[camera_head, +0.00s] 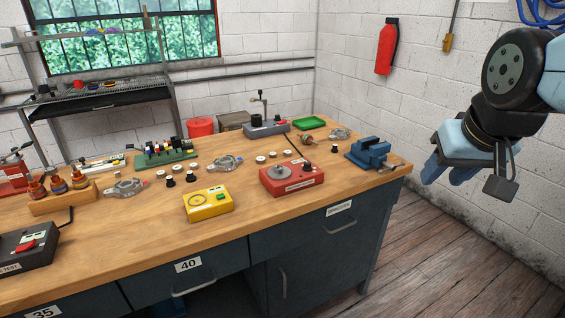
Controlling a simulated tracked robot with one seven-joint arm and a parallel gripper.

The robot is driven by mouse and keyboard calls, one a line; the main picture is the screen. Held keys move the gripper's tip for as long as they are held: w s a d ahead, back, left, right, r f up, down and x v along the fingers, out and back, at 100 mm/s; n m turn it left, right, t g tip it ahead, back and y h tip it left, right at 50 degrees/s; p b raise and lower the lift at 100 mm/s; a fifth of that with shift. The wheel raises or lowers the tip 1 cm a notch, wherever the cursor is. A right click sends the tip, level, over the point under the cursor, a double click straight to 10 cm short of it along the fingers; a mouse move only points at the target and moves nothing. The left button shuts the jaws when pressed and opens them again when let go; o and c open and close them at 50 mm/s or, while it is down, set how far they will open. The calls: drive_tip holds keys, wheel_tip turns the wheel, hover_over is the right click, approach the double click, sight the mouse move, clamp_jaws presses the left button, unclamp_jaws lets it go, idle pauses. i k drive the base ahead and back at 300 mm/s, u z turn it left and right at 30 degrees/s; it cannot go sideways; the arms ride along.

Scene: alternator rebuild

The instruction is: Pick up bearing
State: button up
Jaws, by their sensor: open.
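Several small round parts lie on the wooden workbench (120,240). A group of pale and dark ones (191,177) is left of centre, and pale ring-like ones (261,159) lie behind the red box. Another small part (335,149) lies near the blue vise. They are too small to tell which is the bearing. My gripper (448,174) hangs in the air at the right, beyond the bench's right edge and well apart from these parts. Its blue fingers point down and hold nothing that I can see.
A blue vise (368,153) stands at the bench's right end. A red box (291,178) and a yellow box (208,204) stand near the front. Metal housings (126,188), a green rack (165,153), a press (265,127) and a green tray (308,123) are farther back. The front middle is clear.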

sight(278, 168)
drive_tip(key=i, duration=0.85)
